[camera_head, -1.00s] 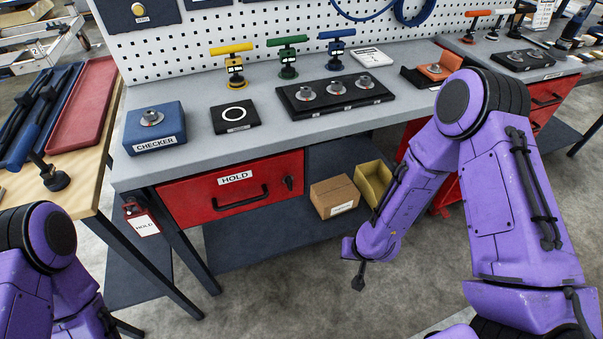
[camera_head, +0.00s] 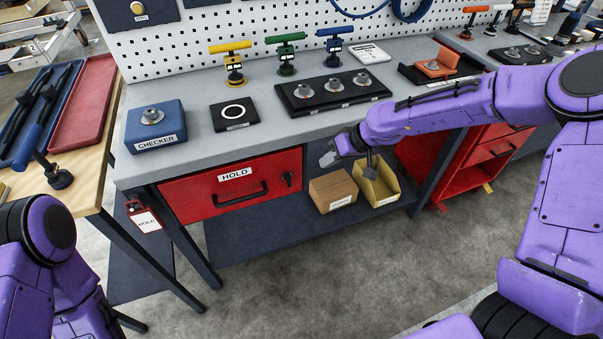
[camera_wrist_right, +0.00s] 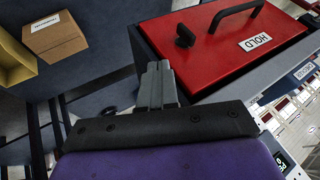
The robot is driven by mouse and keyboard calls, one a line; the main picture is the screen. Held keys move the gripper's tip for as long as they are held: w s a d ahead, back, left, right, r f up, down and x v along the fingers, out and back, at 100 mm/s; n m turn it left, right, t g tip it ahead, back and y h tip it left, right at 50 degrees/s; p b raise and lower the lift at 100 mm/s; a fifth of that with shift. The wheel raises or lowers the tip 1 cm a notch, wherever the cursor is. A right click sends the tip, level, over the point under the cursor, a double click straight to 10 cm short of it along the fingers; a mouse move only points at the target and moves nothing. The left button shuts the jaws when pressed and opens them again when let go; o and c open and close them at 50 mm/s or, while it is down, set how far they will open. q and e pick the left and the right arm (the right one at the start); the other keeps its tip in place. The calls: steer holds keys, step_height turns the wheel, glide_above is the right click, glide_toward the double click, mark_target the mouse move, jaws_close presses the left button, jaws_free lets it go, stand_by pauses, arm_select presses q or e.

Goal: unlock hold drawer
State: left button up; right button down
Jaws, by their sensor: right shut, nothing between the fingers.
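The red HOLD drawer (camera_head: 228,191) is closed under the grey workbench, with a black bar handle (camera_head: 240,195) and a black lock knob (camera_head: 288,178) at its right side. In the right wrist view the drawer front (camera_wrist_right: 225,50) shows with its handle and the knob (camera_wrist_right: 184,36). My right gripper (camera_head: 328,158) is shut and empty, to the right of the knob and apart from it. Its closed fingers (camera_wrist_right: 158,80) point toward the drawer's side of the bench in the wrist view. My left arm shows at the lower left, but its gripper is out of view.
A cardboard box (camera_head: 334,190) and a yellow bin (camera_head: 380,184) stand on the lower shelf, close below my right gripper. A red HOLD tag (camera_head: 144,217) hangs at the bench's left leg. The bench top's front edge (camera_head: 230,151) runs above the drawer.

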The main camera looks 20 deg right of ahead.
mark_target(288, 180)
steer(key=shift+w+a+f+p, duration=0.15)
steer(key=shift+w+a+f, duration=0.25)
steer(key=shift+a+f, duration=0.65)
steer(key=shift+w+a+f+p, duration=0.1)
steer(key=shift+w+a+f, duration=0.25)
steer(key=shift+a+f, duration=0.7)
steer(key=shift+w+a+f+p, duration=0.15)
steer(key=shift+w+a+f, duration=0.35)
steer(key=shift+a, duration=1)
steer(key=shift+s, duration=0.1)
